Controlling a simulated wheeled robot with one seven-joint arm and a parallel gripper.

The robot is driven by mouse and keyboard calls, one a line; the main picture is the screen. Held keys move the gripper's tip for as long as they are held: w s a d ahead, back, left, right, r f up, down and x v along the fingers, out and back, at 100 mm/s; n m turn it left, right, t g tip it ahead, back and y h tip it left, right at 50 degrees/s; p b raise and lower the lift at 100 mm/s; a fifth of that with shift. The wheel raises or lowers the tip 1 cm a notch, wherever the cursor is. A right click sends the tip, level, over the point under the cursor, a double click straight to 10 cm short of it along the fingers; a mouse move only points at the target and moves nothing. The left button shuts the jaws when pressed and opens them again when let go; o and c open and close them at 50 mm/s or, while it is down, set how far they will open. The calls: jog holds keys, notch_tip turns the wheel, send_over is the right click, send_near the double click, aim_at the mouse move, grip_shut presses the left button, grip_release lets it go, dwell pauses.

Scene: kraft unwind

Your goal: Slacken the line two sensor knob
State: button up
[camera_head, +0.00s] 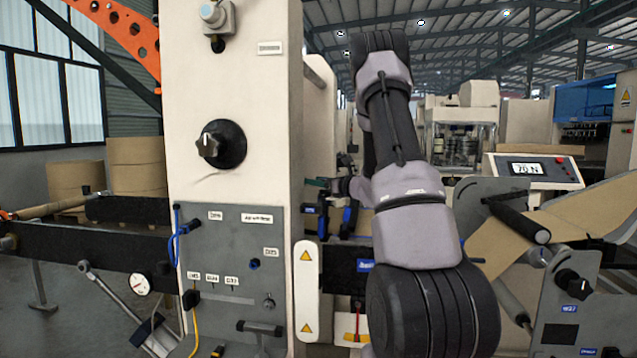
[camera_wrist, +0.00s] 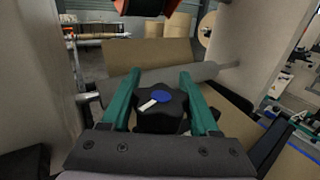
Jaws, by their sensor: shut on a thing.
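A black lobed knob (camera_wrist: 172,120) with a blue cap and a white pointer mark sits between my fingers in the wrist view. I take it as the line two sensor knob; no label for it is readable. My gripper (camera_wrist: 160,76), with two teal fingers, is shut on the knob, one finger on each side. The pointer slants from lower left to upper right. In the head view my gripper (camera_head: 322,184) is small, beyond the cream column, with one teal finger showing. The knob cannot be made out there.
A cream column (camera_head: 240,60) with a large black dial (camera_head: 222,145) stands left of my arm. A grey roller (camera_wrist: 205,73) and brown paper lie past the knob. A display (camera_head: 527,169) reads 70 N. Another black knob (camera_head: 573,284) is on the right panel.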

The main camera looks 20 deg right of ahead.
jog(key=shift+s+a+f+n+g+y, duration=0.1)
jog(key=shift+s+a+n+g+y, duration=0.2)
jog(key=shift+s+n+g+y, duration=2.05)
jog(key=shift+w+a+f+n+g+y, duration=0.1)
jog(key=shift+w+a+n+g+y, duration=0.5)
jog(key=shift+n+g, duration=3.95)
jog(key=shift+s+n+g+y, duration=0.55)
jog(key=shift+n+g+y, duration=1.45)
jog(key=shift+g, duration=2.8)
jog(key=shift+s+n+g+h, duration=0.2)
jog(key=shift+n+g+h, duration=0.4)
jog(key=shift+g, duration=0.2)
jog(key=o, duration=1.4)
jog(key=shift+c, duration=0.2)
jog(key=shift+d+r, duration=0.1)
